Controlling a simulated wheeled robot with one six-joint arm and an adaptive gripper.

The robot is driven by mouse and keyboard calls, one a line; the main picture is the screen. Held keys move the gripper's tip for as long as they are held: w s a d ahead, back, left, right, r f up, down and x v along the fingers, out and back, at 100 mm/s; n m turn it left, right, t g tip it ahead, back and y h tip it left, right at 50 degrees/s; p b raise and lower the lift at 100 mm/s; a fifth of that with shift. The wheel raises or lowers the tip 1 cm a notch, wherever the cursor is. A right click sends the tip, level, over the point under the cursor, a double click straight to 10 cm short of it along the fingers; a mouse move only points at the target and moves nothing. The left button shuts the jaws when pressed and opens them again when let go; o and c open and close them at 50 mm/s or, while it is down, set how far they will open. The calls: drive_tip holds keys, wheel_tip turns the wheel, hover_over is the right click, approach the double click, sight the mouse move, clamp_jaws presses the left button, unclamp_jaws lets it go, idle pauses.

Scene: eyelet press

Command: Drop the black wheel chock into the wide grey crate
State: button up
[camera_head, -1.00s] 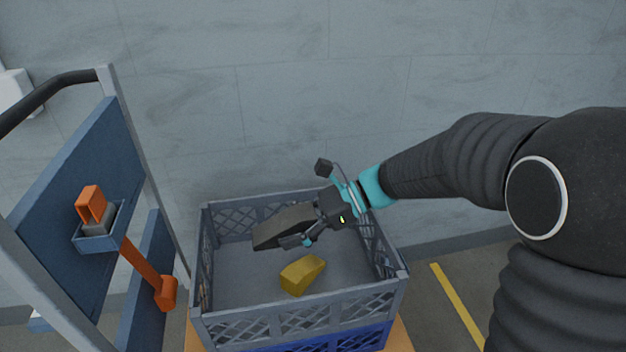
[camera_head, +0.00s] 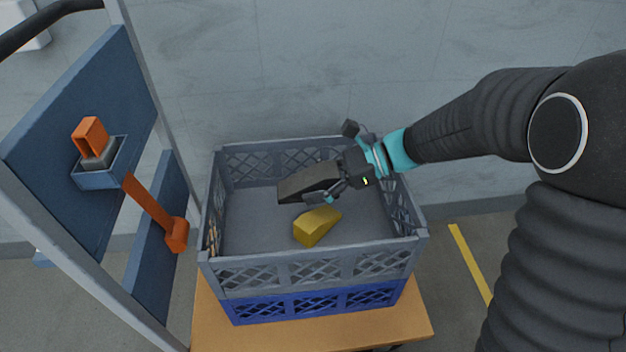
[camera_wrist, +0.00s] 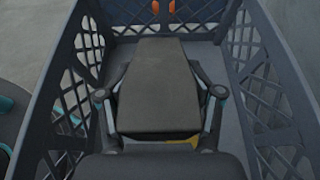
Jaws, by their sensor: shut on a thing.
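The black wheel chock (camera_head: 306,183) is a dark wedge held in my gripper (camera_head: 335,186). The gripper is shut on it, over the wide grey crate (camera_head: 318,266). In the wrist view the chock (camera_wrist: 158,85) fills the space between the two fingers (camera_wrist: 159,98), with the grey crate's lattice walls (camera_wrist: 78,100) on both sides. Whether the chock touches the crate floor cannot be told. A yellow wedge (camera_head: 316,227) lies on the crate floor, nearer the front; in the wrist view the chock hides most of it.
The grey crate stands on a blue crate (camera_head: 315,302) on an orange-brown surface (camera_head: 300,334). A blue-panelled frame (camera_head: 85,120) with an orange tool (camera_head: 150,205) stands close on the left. A grey wall (camera_head: 300,70) is behind.

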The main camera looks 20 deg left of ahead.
drive_tip(key=o, duration=1.5)
drive_tip(key=shift+d, duration=0.1)
drive_tip(key=v, duration=1.2)
drive_tip(key=s+d+n+t+h, duration=0.6)
drive_tip(key=s+d, duration=0.1)
drive_tip(key=d, duration=0.5)
drive_tip(key=s+d+r+n+t+h, duration=0.1)
drive_tip(key=s+d+n+t+h, duration=0.4)
drive_tip(key=s+d, duration=0.3)
drive_tip(key=d+n+t, duration=0.1)
drive_tip(key=d, duration=0.3)
drive_tip(key=shift+h, duration=0.4)
